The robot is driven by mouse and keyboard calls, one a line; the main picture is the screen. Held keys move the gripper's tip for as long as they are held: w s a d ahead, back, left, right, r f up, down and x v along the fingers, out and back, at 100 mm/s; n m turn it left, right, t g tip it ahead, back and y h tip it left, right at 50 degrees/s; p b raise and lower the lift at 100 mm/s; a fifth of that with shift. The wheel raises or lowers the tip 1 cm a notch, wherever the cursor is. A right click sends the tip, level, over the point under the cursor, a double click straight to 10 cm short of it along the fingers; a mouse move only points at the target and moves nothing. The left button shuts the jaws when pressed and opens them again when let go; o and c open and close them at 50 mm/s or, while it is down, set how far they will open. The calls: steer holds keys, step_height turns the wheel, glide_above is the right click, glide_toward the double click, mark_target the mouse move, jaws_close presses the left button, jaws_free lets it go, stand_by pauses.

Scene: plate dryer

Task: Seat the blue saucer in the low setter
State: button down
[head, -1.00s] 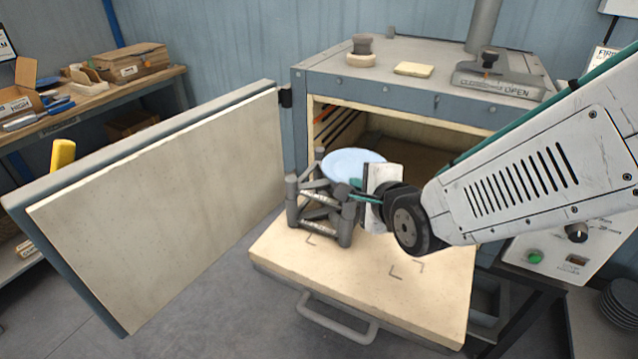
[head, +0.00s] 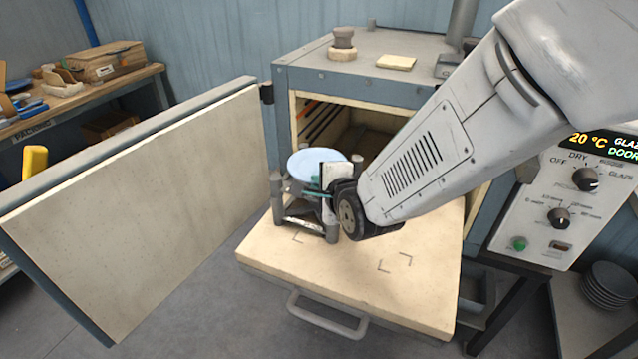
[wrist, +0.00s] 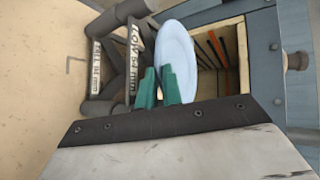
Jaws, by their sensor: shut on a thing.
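The blue saucer (head: 316,163) is pale blue and round, at the top of a grey post-and-bar setter (head: 278,192) on the kiln's cream shelf. My gripper (head: 312,193) reaches in from the right and is shut on the saucer's near edge. In the wrist view the green fingertips (wrist: 157,84) are at the saucer (wrist: 176,58), beside the setter (wrist: 134,12). Its bars carry labels reading LOW 64 mm (wrist: 134,52) and TALL 91 mm (wrist: 96,64). I cannot tell whether the saucer touches the setter.
The kiln door (head: 140,200) stands open at the left. The kiln opening (head: 345,135) is behind the setter. The shelf (head: 340,285) is clear at the front and right, with corner marks. A control panel (head: 560,200) and stacked dark plates (head: 608,285) are at the right.

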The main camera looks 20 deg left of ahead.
steer(key=c, duration=1.6)
jaws_free()
steer(key=shift+o, duration=0.2)
steer(key=v, duration=1.2)
steer(key=shift+r, duration=0.1)
steer(key=d+r+n+g+h, duration=0.2)
steer(key=d+n+h, duration=0.1)
steer(key=d, duration=0.8)
steer(key=d+r+n+g+h, duration=0.1)
steer(key=d+r+n+h, duration=0.15)
steer(key=d, duration=0.85)
steer(key=s+d+r+n+g+h, duration=0.2)
steer(key=s+d+n+g, duration=0.3)
steer(key=s+d, duration=1)
steer(key=shift+s+d+n+h, duration=0.35)
steer(key=shift+s+n+h, duration=0.2)
steer(key=shift+s+h, duration=0.1)
